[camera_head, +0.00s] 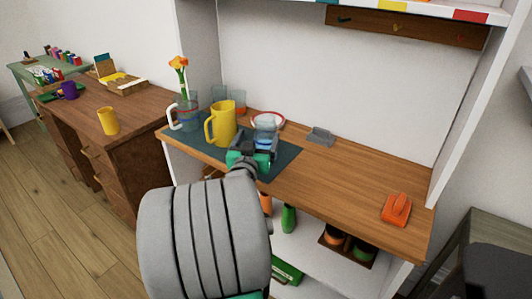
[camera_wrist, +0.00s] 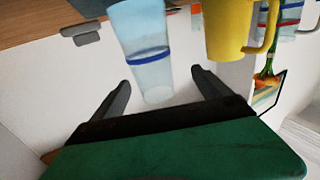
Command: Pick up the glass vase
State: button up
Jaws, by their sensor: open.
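A clear bluish glass vase (camera_head: 266,123) with a blue band stands on the wooden shelf top, just beyond my gripper (camera_head: 252,146). In the wrist view the vase (camera_wrist: 148,55) appears upside down, with its end between the two fingertips. My gripper (camera_wrist: 160,84) is open, with a gap on each side of the glass. I cannot tell whether a finger touches it. In the head view my gripper hides the vase's lower part.
A yellow pitcher (camera_head: 221,124) stands close left of the vase and also shows in the wrist view (camera_wrist: 228,28). A glass jug with an orange flower (camera_head: 185,112) is farther left. A red-rimmed bowl (camera_head: 281,119) and grey holder (camera_head: 320,137) are behind and right.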

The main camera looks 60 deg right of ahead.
jog(key=shift+s+d+f, duration=0.2)
jog(key=shift+d+f, duration=0.2)
jog(key=shift+d, duration=0.2)
jog(key=shift+s+d+f, duration=0.15)
jog(key=shift+d+f, duration=0.25)
jog(key=shift+d, duration=0.15)
jog(key=x, duration=0.6)
jog(key=shift+d+f+p, duration=0.25)
jog(key=shift+d+p, duration=0.05)
jog(key=shift+p, duration=0.05)
grip_shut()
jog(key=shift+r, duration=0.15)
